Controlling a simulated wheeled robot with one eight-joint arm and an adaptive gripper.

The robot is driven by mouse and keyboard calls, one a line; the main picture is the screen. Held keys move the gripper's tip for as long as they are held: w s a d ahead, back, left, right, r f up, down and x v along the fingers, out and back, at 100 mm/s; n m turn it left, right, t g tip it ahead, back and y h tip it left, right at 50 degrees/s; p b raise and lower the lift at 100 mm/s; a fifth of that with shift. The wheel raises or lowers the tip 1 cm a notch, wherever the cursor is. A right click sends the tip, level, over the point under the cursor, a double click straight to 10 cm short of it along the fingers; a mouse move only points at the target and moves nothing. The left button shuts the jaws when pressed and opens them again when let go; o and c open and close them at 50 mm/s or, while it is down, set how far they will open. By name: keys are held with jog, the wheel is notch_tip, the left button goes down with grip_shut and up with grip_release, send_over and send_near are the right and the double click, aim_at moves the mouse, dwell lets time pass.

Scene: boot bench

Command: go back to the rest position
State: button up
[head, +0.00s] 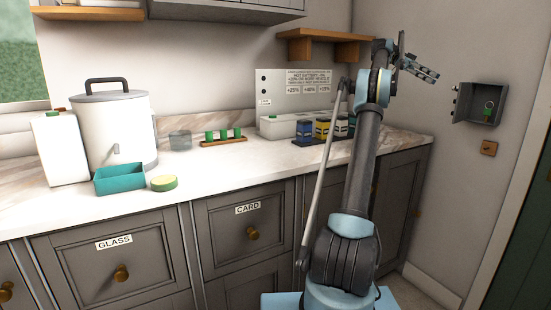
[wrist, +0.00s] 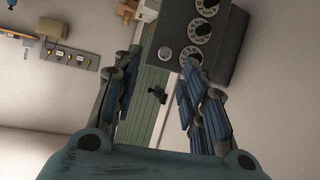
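My arm rises at the right of the head view, in front of the counter. My gripper (head: 420,66) is held high in the air at its upper end, left of and above the wall key box. In the wrist view my gripper (wrist: 158,75) has its two blue-padded fingers spread apart, with nothing held between them. It touches nothing that I can see.
The wall key box (head: 478,103) stands open with a green-tagged key (head: 488,109). The counter (head: 215,158) holds a white bin (head: 115,130), a teal tray (head: 120,180) and batteries. A shelf (head: 325,49) is behind my arm. A dialled grey box (wrist: 205,45) shows in the wrist view.

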jog(key=s+a+f+n+t+y, duration=0.1)
jog(key=s+a+f+n+t, duration=0.3)
jog(key=a, duration=0.6)
jog(key=s+a+f+n+t+y, duration=0.1)
jog(key=s+a+f+n, duration=0.2)
jog(key=s+a+n, duration=0.5)
jog(key=s+a+f+n+t, duration=0.3)
jog(key=a+f, duration=0.1)
jog(key=a, duration=0.8)
jog(key=s+a+f+n+t+y, duration=0.1)
jog(key=s+a+f+n+y, duration=0.1)
jog(key=s+a+f+n, duration=0.2)
jog(key=s+a+f+n+t+y, duration=0.2)
jog(key=s+a+f+n, duration=0.2)
jog(key=s+a+f, duration=0.7)
jog(key=s+a+f+n+t+y, duration=0.1)
jog(key=s+a+f+n, duration=0.3)
jog(key=f, duration=1.5)
jog(key=s+a+y, duration=0.1)
jog(key=s+a, duration=0.3)
jog(key=s, duration=0.3)
jog(key=shift+s+f+n, duration=0.2)
jog(key=shift+f+n, duration=0.1)
jog(key=shift+f, duration=0.1)
